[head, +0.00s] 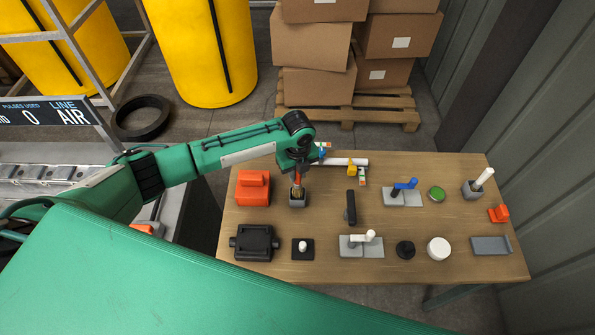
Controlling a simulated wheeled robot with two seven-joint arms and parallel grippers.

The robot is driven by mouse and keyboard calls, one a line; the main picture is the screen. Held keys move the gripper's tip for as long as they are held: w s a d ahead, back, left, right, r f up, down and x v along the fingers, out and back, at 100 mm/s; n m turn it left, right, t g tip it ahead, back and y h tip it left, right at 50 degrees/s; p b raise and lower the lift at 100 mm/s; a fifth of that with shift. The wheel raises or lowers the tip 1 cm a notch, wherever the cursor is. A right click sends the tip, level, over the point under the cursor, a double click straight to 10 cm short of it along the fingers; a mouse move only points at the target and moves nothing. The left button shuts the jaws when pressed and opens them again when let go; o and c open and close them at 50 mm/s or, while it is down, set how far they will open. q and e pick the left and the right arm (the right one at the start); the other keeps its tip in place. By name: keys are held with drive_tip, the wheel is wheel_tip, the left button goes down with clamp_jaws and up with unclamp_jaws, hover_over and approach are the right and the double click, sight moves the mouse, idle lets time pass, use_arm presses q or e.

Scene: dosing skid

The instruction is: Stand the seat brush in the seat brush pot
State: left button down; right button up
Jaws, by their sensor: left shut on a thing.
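The seat brush (299,175), with an orange-red handle and a tan lower end, is upright in my left gripper (299,167). The gripper is shut on its upper part and points down. The seat brush pot (298,201) is a small grey square cup on the table, directly below the gripper. The brush's lower end is at the pot's mouth and appears to be inside its rim; how deep it sits cannot be told. My right gripper is not in view.
The wooden table (320,221) carries an orange block (253,188) left of the pot, a black box (254,242) in front, and a dark handle-like piece (351,208) to the right. A white tube (340,161) lies behind. A grey holder (472,191) with a white stick stands far right.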

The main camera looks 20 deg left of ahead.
sight(298, 181)
use_arm(q)
drive_tip(key=shift+f+b, duration=0.7)
drive_tip(key=shift+f, duration=0.7)
drive_tip(key=shift+f+b, duration=0.5)
drive_tip(key=shift+f, duration=0.45)
drive_tip(key=c, duration=1.2)
unclamp_jaws()
drive_tip(key=shift+o, duration=0.2)
drive_tip(key=shift+r, duration=0.1)
wheel_tip(298, 181, up, 13)
drive_tip(key=b, duration=0.4)
drive_tip(key=shift+r, duration=0.35)
drive_tip(key=shift+f, duration=0.1)
